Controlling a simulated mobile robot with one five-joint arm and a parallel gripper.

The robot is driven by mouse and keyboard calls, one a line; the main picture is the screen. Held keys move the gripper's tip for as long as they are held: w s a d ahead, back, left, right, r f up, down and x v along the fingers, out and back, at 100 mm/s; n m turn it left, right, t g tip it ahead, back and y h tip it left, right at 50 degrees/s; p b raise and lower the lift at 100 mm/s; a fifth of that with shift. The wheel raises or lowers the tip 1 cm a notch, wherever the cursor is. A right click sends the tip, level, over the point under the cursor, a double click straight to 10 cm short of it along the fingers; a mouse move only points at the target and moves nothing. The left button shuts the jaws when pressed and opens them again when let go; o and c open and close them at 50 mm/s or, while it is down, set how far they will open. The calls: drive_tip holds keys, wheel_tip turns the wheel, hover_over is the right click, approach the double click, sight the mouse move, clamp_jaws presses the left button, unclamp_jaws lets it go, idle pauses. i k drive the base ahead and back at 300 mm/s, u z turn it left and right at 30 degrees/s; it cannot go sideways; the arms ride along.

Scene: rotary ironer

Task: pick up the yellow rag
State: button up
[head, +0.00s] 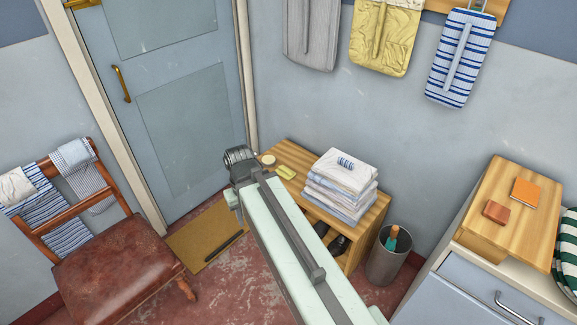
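A yellow cloth (384,38) hangs on the wall at the top, between a grey cloth (311,35) and a blue-and-white striped one (460,58). A small yellow item (286,173) also lies on the low wooden bench; whether it is cloth I cannot tell. My arm reaches from the bottom edge up and left across the middle. Its dark far end, with my gripper (240,162), shows in front of the door's lower right, left of the bench. The fingers are not clear, and I see nothing held. The hanging yellow cloth is well apart from my arm.
The low bench (374,222) bears a stack of folded cloths (341,187). A grey bin (389,258) stands beside it. A chair (112,266) with draped cloths is at left, a drawer cabinet (480,288) at right. A mat (206,240) lies before the door.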

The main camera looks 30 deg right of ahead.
sight(283, 171)
drive_tip(key=u, duration=0.05)
drive_tip(key=i, duration=1.5)
drive_tip(key=u, duration=0.6)
drive_tip(key=k, duration=0.8)
drive_tip(key=u, duration=0.2)
drive_tip(key=i, duration=0.8)
drive_tip(key=z, duration=0.1)
